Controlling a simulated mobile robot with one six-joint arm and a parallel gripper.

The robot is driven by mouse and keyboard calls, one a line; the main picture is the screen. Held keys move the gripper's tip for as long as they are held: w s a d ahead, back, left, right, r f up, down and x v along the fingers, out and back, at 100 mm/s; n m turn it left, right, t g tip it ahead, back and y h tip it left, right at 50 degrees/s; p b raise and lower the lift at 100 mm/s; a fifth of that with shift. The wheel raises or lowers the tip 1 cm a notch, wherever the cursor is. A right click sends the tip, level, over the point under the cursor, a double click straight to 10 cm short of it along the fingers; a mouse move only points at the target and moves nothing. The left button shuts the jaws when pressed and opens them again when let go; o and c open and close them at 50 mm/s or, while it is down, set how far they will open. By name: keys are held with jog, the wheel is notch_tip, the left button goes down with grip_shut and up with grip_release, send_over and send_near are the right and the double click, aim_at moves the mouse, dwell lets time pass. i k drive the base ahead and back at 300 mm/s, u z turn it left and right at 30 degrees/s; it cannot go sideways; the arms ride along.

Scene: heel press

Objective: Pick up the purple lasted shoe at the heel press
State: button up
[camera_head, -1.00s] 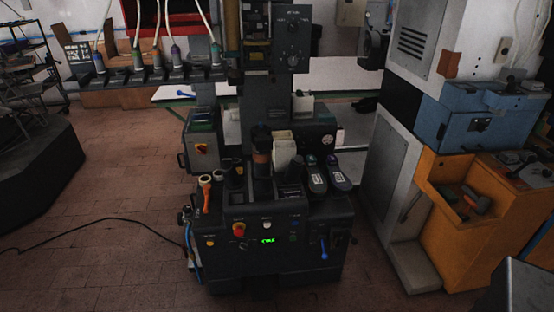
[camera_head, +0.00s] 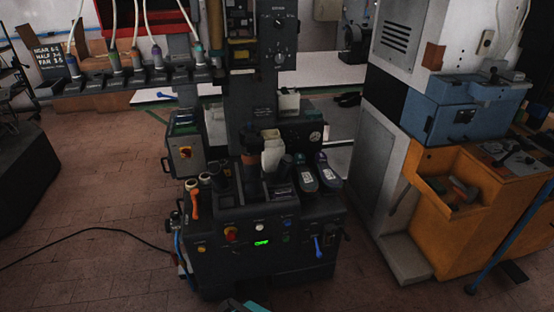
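The heel press (camera_head: 265,225) stands in the middle of the camera_head view. Two dark lasted shoes with pale tops lie side by side on its right deck. The right one (camera_head: 328,173) shows a purple tint and I take it for the purple shoe. The left one (camera_head: 305,179) looks darker, with a greenish edge. Both are small and dim, so their colours are hard to tell. My gripper is not seen. A small grey and teal piece pokes in at the bottom edge and may be part of my arm.
A white bottle-like container (camera_head: 271,152) and dark cups stand left of the shoes. A blue lever (camera_head: 318,246) is on the press front. An orange bench (camera_head: 440,210) and grey cabinet stand right. A black cable crosses the floor at left.

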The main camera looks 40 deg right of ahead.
aim_at(330, 178)
jog(key=z, duration=0.75)
jog(key=k, duration=0.95)
jog(key=u, duration=0.05)
jog(key=i, duration=0.75)
jog(key=z, duration=0.05)
